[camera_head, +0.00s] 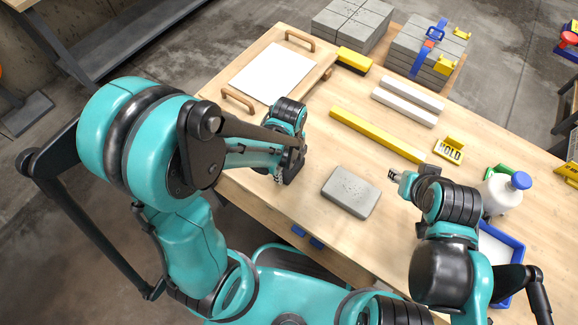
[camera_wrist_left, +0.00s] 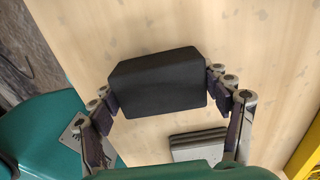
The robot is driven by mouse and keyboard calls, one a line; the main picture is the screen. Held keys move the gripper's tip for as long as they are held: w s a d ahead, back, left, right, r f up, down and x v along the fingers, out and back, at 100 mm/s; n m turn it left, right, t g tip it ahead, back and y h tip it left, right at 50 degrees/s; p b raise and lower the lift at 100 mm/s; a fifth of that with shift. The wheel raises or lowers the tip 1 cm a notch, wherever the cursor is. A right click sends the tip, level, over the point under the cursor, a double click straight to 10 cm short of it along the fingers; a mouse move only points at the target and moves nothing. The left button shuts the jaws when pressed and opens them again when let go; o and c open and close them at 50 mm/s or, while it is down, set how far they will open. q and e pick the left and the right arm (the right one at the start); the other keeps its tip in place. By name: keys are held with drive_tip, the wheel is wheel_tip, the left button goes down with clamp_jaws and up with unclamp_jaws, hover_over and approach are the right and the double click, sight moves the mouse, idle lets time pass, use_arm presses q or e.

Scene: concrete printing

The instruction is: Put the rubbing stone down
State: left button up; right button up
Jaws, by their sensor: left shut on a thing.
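My left gripper (camera_head: 287,172) is over the front left part of the wooden workbench (camera_head: 255,205), left of the grey concrete slab (camera_head: 350,191). In the left wrist view its fingers (camera_wrist_left: 161,92) are shut on the two ends of a dark block, the rubbing stone (camera_wrist_left: 158,82). Wood shows beyond the stone; I cannot tell whether it touches the bench. In the head view the gripper mostly hides the stone. My right gripper (camera_head: 396,175) is right of the slab, and its finger opening is not clear.
A white sheet on a wooden tray (camera_head: 236,99) lies behind my left gripper. A yellow bar (camera_head: 377,134), pale bars (camera_head: 407,101) and a yellow HOLD sign (camera_head: 449,149) lie further right.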

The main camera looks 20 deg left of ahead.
use_arm(q)
drive_tip(key=shift+f, duration=0.15)
drive_tip(key=o, duration=1.5)
drive_tip(key=shift+c, duration=0.2)
